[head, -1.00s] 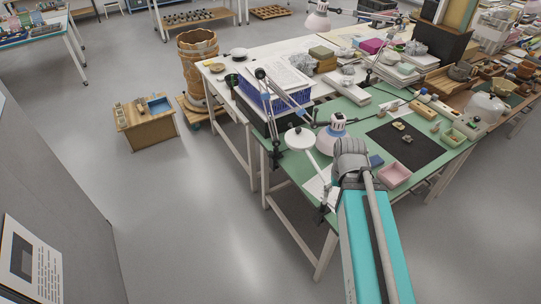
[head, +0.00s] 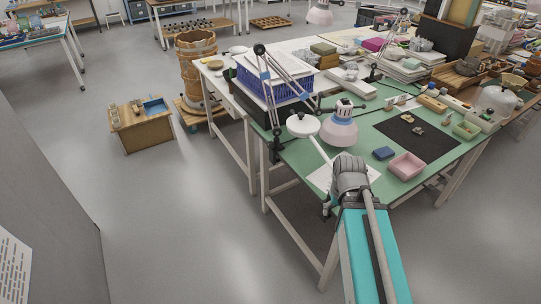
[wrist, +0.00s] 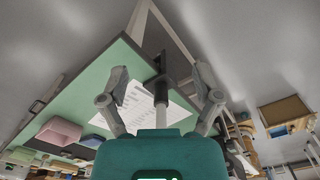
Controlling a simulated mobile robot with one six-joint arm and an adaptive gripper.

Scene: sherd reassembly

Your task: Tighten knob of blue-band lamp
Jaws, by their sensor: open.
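A lamp with a blue band round its pale pink shade (head: 340,132) stands over the green table in the head view. A jointed arm with a blue joint reaches towards it from a clamp (head: 275,150) at the table's left edge. Another clamp (head: 328,207) sits at the near edge by a paper sheet, below a white disc-shaped head (head: 302,125). In the wrist view, my gripper (wrist: 161,72) is open, its fingers apart on either side of a dark upright clamp part (wrist: 160,92) at the table edge. I cannot tell whether they touch. My fingers are hidden in the head view.
The green table (head: 290,160) carries a paper sheet (head: 376,174), a pink tray (head: 407,165), a blue block (head: 384,153) and a black mat (head: 440,145). A blue basket (head: 262,92) stands behind.

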